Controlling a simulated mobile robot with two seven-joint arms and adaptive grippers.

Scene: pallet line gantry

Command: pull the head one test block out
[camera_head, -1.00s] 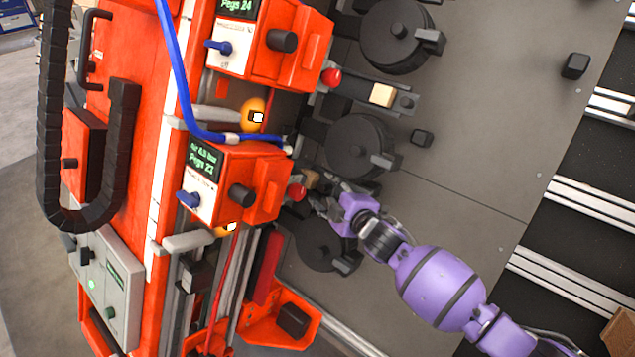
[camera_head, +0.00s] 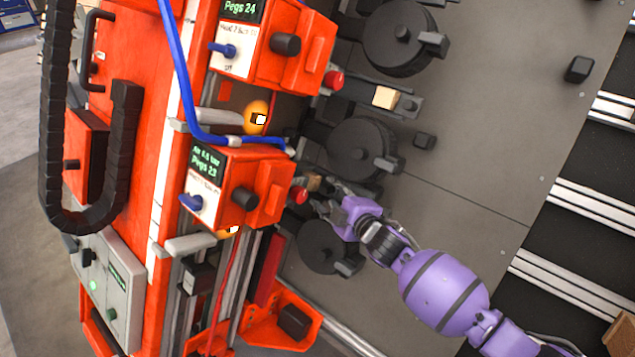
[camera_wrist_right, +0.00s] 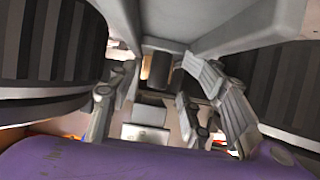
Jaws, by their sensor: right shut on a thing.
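My right gripper (camera_head: 325,194) reaches in from the lower right, beside the red-tipped nozzle of the lower orange head (camera_head: 232,190). It is shut on a small wooden test block (camera_head: 314,182), partly hidden by the fingers in the head view. In the right wrist view, the brown block (camera_wrist_right: 161,69) shows beyond and between the grey fingers (camera_wrist_right: 165,100). A second wooden block (camera_head: 385,97) lies on the dark rail by the upper orange head (camera_head: 268,45). I cannot read which head is numbered one. My left gripper is not in view.
Dark round clamps (camera_head: 361,150) stand close around the gripper, and large dark discs flank it in the wrist view. A blue hose (camera_head: 180,90) hangs by the heads. The grey plate (camera_head: 475,150) to the right is largely clear.

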